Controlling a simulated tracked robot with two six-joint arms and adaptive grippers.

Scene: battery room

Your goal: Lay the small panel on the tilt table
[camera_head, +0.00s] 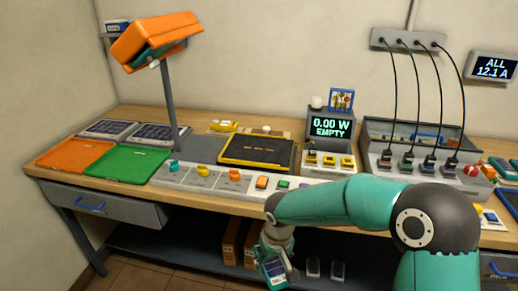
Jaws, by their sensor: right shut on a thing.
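The tilt table appears to be the dark plate with a yellow frame (257,151) in the middle of the bench, with no panel on it. My right gripper (276,262) hangs low in front of the bench, below the worktop edge. It is shut on a small blue panel with pale edges (273,270), which I take to be the small panel; the fingers partly cover it. My right arm reaches in from the lower right across the bench front. My left gripper is not in view.
An orange lamp (155,38) on a post stands behind a row of controls (205,177). Two panels (158,133), an orange mat (72,153) and a green mat (127,164) lie left. A display (331,127) reads 0.00 W EMPTY. Cabled plugs (408,160) stand right.

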